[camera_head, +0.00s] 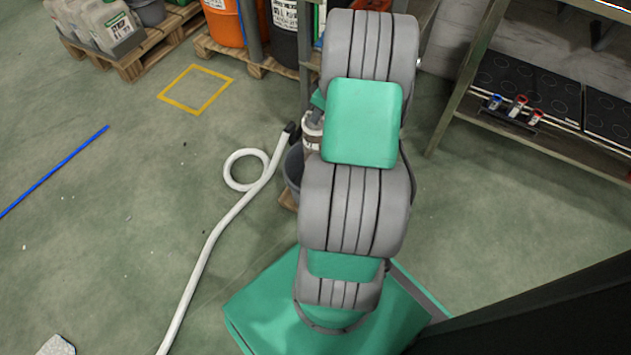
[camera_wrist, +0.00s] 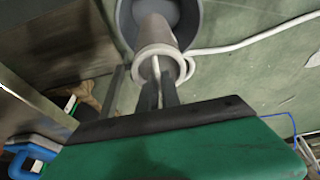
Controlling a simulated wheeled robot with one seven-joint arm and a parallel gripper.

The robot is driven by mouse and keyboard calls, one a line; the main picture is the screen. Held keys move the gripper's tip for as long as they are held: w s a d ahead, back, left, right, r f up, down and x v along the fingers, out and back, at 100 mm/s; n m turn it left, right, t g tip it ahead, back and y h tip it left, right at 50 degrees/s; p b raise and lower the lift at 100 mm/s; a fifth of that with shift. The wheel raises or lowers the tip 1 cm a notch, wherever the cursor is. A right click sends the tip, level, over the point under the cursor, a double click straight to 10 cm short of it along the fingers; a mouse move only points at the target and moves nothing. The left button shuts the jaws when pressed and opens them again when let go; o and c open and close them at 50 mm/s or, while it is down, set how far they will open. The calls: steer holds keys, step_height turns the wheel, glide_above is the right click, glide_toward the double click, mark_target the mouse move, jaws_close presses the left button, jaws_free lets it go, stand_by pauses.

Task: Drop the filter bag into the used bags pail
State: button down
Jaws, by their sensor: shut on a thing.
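In the wrist view the filter bag (camera_wrist: 155,33) is a pale grey tube with a thick whitish ring at its near end. My gripper (camera_wrist: 160,88) has its two dark fingers shut on the ring's edge. The bag's far end points at the grey pail (camera_wrist: 194,22), overlapping its opening in the picture. I cannot tell how far inside it reaches. In the head view the pail (camera_head: 292,172) stands partly behind my arm. A white and brown part of the bag (camera_head: 311,132) shows above it; my gripper is mostly hidden there.
A white hose (camera_head: 215,233) lies coiled on the floor left of the pail. A yellow floor square (camera_head: 196,89) and blue strip (camera_head: 55,172) lie farther left. Drums (camera_head: 284,35) stand on a pallet behind. A metal rack (camera_head: 468,75) stands right. The left floor is mostly open.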

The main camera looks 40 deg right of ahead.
step_height(320, 180, down, 2)
steer(key=shift+f+b, duration=0.25)
steer(key=shift+b, duration=0.35)
steer(key=c, duration=1.5)
jaws_free()
steer(key=shift+r, duration=0.1)
steer(key=p+v, duration=0.3)
steer(key=v, duration=0.4)
steer(key=shift+s+r, duration=0.1)
steer(key=shift+r, duration=0.25)
